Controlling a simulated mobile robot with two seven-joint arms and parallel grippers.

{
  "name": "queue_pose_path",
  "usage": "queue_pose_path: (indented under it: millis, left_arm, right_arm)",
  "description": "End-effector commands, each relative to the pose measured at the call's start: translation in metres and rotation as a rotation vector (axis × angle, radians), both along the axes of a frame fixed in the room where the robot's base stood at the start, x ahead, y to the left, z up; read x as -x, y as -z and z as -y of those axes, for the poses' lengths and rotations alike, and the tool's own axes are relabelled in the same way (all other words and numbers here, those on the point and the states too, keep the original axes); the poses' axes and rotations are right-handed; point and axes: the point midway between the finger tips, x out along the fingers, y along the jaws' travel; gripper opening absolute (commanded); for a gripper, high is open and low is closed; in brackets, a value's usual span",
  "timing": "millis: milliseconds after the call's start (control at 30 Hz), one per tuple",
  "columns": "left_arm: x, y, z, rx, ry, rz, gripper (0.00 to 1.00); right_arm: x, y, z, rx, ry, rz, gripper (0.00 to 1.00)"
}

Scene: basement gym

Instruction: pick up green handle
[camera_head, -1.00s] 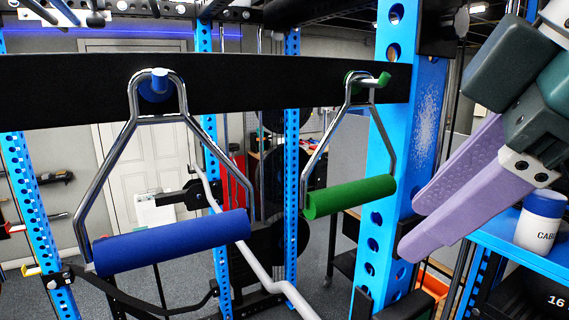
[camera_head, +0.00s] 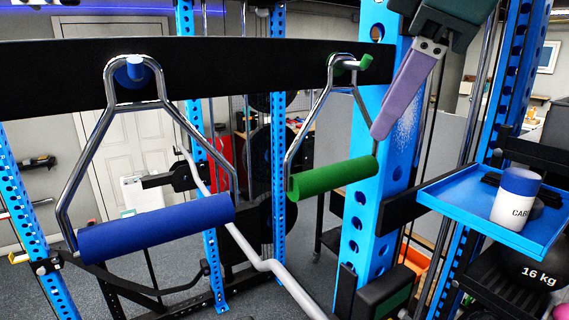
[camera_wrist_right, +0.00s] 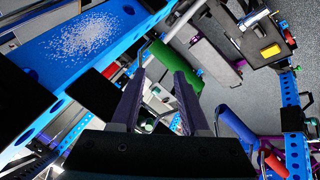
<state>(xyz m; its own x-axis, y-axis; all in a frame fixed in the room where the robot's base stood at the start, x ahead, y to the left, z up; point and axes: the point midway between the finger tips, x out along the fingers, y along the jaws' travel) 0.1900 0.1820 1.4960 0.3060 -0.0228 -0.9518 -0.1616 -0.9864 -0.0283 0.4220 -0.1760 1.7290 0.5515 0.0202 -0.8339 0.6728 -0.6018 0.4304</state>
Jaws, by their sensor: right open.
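The green handle (camera_head: 332,178) is a green grip in a chrome stirrup frame. It hangs from a green-tipped hook (camera_head: 364,63) on the black crossbar (camera_head: 230,72). My right gripper (camera_head: 379,134) has purple fingers and points down, just above and right of the green grip in the picture, apart from it. In the right wrist view its two fingers (camera_wrist_right: 160,82) are spread with nothing held. The green handle (camera_wrist_right: 188,98) shows there beside the right-hand finger, partly hidden by it. My left gripper is out of view.
A similar blue handle (camera_head: 155,228) hangs to the left from a blue hook. A blue rack upright (camera_head: 372,205) stands right behind my gripper. A blue tray (camera_head: 455,197) with a blue-and-white tub (camera_head: 515,197) is at the right. A grey bar slants below the handles.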

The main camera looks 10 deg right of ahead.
Motion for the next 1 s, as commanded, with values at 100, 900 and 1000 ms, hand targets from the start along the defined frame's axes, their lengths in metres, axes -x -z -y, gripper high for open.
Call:
queue_pose_path:
  millis: [100, 900, 1000]
  left_arm:
    - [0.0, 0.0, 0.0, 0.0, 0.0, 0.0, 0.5]
    - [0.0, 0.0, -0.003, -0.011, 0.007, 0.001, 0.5]
    - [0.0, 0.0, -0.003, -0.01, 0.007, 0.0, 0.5]
  right_arm:
    - [-0.018, 0.0, -0.001, -0.002, 0.002, -0.001, 0.45]
    - [-0.042, 0.01, -0.002, 0.0, 0.0, 0.0, 0.12]
    - [-0.042, 0.01, -0.001, 0.0, 0.0, 0.0, 0.01]
